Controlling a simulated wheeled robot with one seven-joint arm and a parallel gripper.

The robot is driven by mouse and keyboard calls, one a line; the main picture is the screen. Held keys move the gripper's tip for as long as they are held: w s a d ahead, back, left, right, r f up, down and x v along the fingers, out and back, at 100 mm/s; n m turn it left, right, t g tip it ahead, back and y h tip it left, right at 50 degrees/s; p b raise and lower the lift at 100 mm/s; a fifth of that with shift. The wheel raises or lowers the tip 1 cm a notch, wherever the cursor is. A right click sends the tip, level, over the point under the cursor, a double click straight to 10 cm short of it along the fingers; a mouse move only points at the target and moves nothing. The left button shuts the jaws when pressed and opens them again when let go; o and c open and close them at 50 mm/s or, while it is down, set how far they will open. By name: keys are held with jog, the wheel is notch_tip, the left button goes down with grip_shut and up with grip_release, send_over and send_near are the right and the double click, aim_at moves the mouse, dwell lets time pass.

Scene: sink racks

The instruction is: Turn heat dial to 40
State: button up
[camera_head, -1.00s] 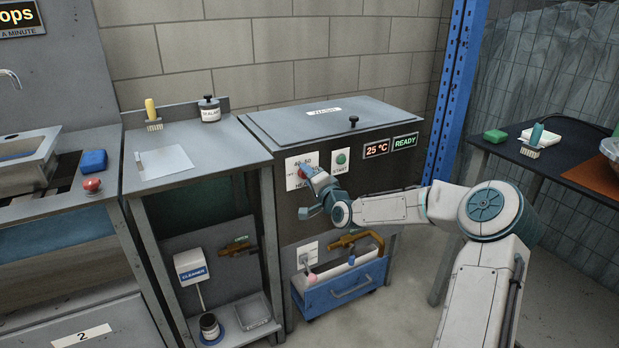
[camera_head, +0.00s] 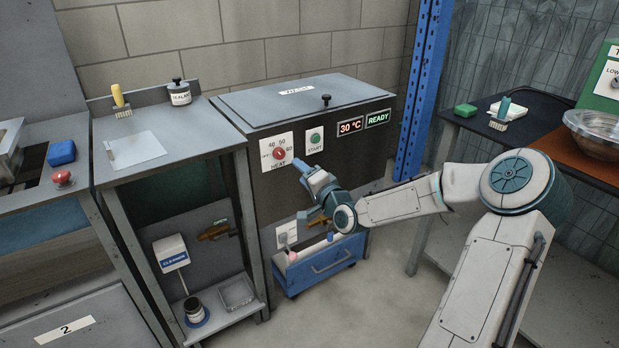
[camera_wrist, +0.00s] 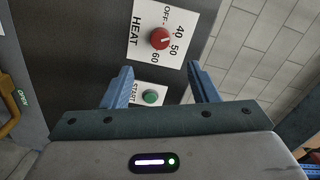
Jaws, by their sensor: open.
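The red heat dial (camera_head: 279,154) sits on a white plate marked OFF, 40, 50 and 60, on the front of the grey machine (camera_head: 345,145). The dial also shows in the wrist view (camera_wrist: 160,38), ahead of my fingers; I cannot clearly tell which mark its pointer faces. The temperature display (camera_head: 350,127) reads 30 °C. My gripper (camera_head: 303,171) is open and empty, apart from the dial, to its lower right in the head view. Its two spread fingers show in the wrist view (camera_wrist: 160,70).
The green START button (camera_head: 315,138) is right of the dial, and it shows between my fingers in the wrist view (camera_wrist: 151,96). A READY sign (camera_head: 377,118) is lit. A blue post (camera_head: 423,90) rises at right.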

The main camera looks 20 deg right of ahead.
jog(key=shift+v, duration=1.5)
jog(key=s+a+n+g+h+p, duration=0.3)
jog(key=s+a+n+g+p, duration=0.1)
jog(key=s+n+g+p, duration=0.4)
jog(key=s+r+n+g+h+p, duration=0.2)
jog(key=s+r+g+p, duration=0.4)
jog(key=s+r+p, duration=0.6)
jog(key=s+r, duration=1)
jog(key=s, duration=0.4)
jog(key=shift+s+a+r+h+p, duration=0.15)
jog(key=shift+s+r+h+p, duration=0.1)
jog(key=shift+h+p, duration=0.1)
